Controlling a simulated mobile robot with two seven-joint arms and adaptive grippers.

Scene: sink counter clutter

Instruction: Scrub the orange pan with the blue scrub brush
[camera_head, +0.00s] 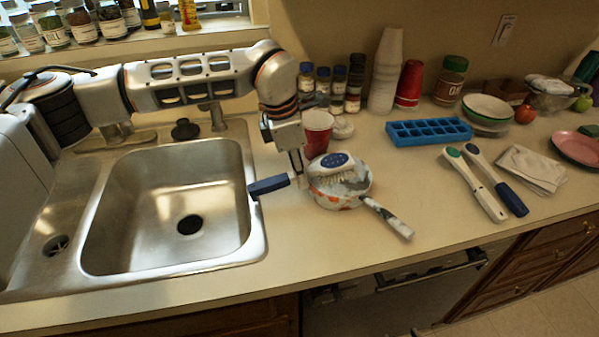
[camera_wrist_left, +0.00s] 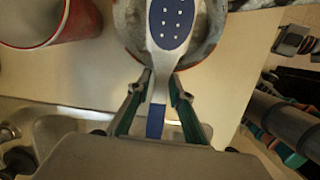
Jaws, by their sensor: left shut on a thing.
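The blue scrub brush (camera_head: 334,161) has a white body, a blue dotted head and a blue handle end. My left gripper (camera_head: 299,177) is shut on its handle, just left of the pan. The brush head is over the pan, bristles down; whether they touch its inside I cannot tell. The orange pan (camera_head: 357,201), with white and orange marbling, sits on the counter right of the sink, its handle pointing to the front right. The left wrist view shows the brush (camera_wrist_left: 168,25) between the fingers (camera_wrist_left: 160,88) and the pan rim (camera_wrist_left: 207,48) beneath. My right gripper is not in view.
A red cup (camera_head: 317,135) stands close behind the pan. The sink (camera_head: 170,205) is at left. A blue ice tray (camera_head: 428,131), two long-handled utensils (camera_head: 482,190), a cloth (camera_head: 530,168) and bowls (camera_head: 487,108) lie to the right. The counter front is clear.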

